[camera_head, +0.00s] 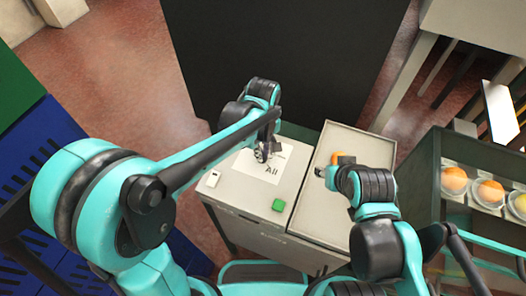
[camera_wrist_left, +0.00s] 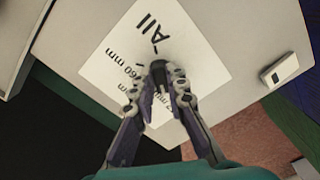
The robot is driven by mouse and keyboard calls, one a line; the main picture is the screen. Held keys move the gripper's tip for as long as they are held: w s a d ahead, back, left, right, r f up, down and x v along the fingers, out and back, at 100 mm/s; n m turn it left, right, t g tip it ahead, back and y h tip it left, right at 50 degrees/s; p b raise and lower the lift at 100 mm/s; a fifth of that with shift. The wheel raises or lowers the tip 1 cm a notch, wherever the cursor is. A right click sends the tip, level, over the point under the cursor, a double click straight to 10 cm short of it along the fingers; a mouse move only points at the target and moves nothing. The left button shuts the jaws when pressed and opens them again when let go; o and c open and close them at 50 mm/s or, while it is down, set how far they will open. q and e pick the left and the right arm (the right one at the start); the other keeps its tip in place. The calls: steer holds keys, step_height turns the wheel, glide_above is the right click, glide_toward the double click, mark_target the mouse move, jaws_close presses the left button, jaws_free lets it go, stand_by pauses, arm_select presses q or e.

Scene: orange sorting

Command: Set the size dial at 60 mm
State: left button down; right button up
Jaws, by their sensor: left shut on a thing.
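The size dial's white label plate (camera_head: 282,160) lies on top of the pale machine cabinet, with "All" printed on it. In the left wrist view the plate (camera_wrist_left: 118,62) also shows "60 mm" and another partly covered mm mark. My left gripper (camera_head: 263,153) is over the middle of the plate, its fingers (camera_wrist_left: 160,82) closed together at the dial's centre. It is shut on the dial knob, which is mostly hidden between the fingers, so its pointing direction cannot be read. My right gripper (camera_head: 328,174) is over the cabinet's right part, its jaws too small to judge.
A green button (camera_head: 279,205) and a small white switch (camera_head: 213,179) sit on the cabinet's top. An orange-coloured thing (camera_head: 344,159) is beside my right gripper. Several oranges (camera_head: 454,181) sit in clear cups at right. A dark panel (camera_head: 285,60) stands behind.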

arm_select(q)
steer(key=shift+m, duration=0.3)
steer(key=m, duration=0.5)
steer(key=shift+a, duration=0.1)
steer(key=m, duration=0.6)
steer(key=shift+a+m+p, duration=0.1)
steer(key=shift+m+p, duration=0.25)
steer(key=shift+m, duration=0.05)
steer(key=m, duration=0.5)
steer(key=shift+a, duration=0.1)
steer(key=m, duration=0.6)
steer(key=shift+w, duration=0.15)
steer(key=shift+m, duration=0.3)
steer(key=c, duration=1.5)
jaws_free()
steer(key=shift+c, duration=0.2)
